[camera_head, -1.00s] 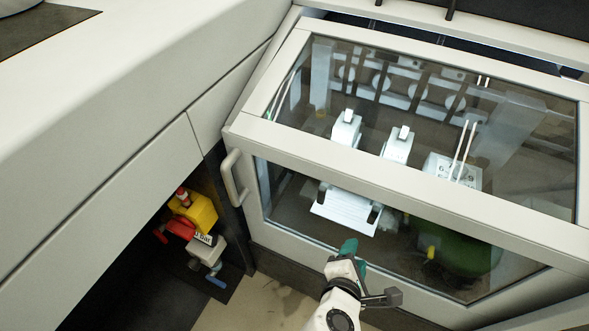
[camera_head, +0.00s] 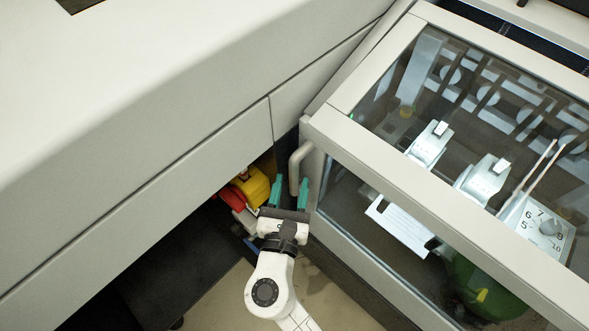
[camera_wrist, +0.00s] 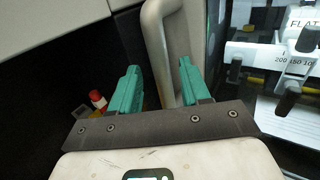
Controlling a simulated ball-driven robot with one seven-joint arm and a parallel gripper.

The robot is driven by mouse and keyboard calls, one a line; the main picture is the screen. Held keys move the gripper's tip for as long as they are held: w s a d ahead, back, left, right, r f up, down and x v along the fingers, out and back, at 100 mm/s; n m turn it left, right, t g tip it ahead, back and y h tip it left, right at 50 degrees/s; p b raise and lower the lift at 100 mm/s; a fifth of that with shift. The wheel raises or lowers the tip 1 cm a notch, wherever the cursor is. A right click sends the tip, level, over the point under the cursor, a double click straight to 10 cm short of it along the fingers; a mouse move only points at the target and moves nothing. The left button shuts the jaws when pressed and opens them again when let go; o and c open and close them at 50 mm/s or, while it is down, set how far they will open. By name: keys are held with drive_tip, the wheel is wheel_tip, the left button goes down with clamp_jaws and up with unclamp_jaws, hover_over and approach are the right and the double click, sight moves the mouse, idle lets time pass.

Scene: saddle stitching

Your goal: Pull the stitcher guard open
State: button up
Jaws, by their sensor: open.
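The stitcher guard (camera_head: 372,150) is a pale frame with clear panes, and it looks closed over the stitcher. Its handle (camera_head: 296,167) is a grey vertical bar at the guard's left end; it also shows in the wrist view (camera_wrist: 158,45). My gripper (camera_head: 290,190) is open with teal fingers pointing up toward the handle. In the wrist view, the handle's lower part lies between or just beyond my gripper's fingers (camera_wrist: 157,88). I cannot tell whether either finger touches it.
A yellow and red valve or switch unit (camera_head: 250,187) sits in the dark recess left of my gripper. A long pale cabinet (camera_head: 150,140) runs along the left. Inside the guard are white stitching heads (camera_head: 430,143) and a dial plate (camera_head: 540,228). Floor (camera_head: 330,300) shows below.

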sight(293, 179)
drive_tip(key=shift+w+d, duration=0.2)
drive_tip(key=shift+w, duration=1.65)
drive_tip(key=shift+c, duration=0.3)
clamp_jaws()
